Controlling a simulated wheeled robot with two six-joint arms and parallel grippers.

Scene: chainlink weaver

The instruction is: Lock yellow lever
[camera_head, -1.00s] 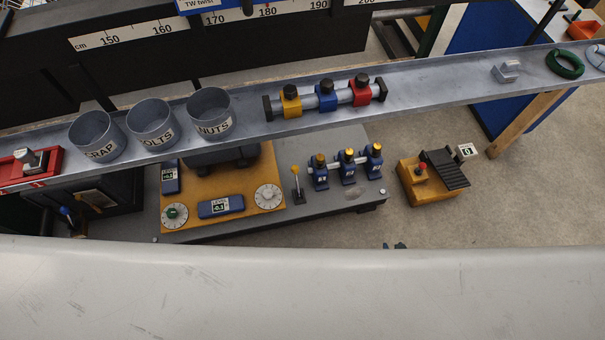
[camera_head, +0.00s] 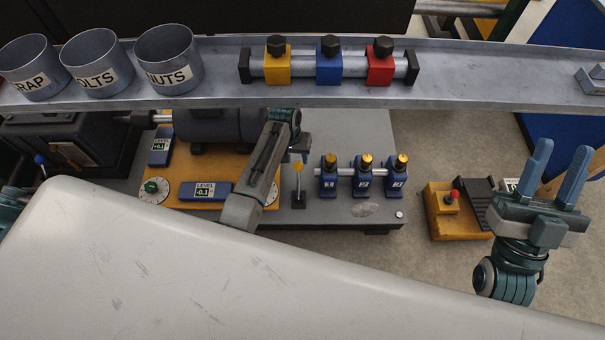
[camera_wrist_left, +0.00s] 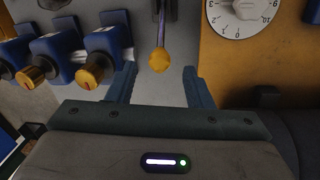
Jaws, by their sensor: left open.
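The yellow lever (camera_head: 298,168) stands upright on the grey base, its grey rod ending in a yellow knob. In the left wrist view the yellow knob (camera_wrist_left: 159,61) shows between my left gripper's two blue fingers (camera_wrist_left: 160,74), with a gap on each side. In the head view my left gripper (camera_head: 298,148) is just above and behind the lever, partly hidden by its own arm. It is open and empty. My right gripper (camera_head: 560,150) is open and empty, fingers up, at the right.
Several blue blocks with brass knobs (camera_head: 363,178) stand right of the lever. The orange plate (camera_head: 175,197) with dials is at its left. A metal shelf (camera_head: 470,85) with cups and coloured clamps runs behind. A yellow pedal box (camera_head: 450,222) sits on the floor.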

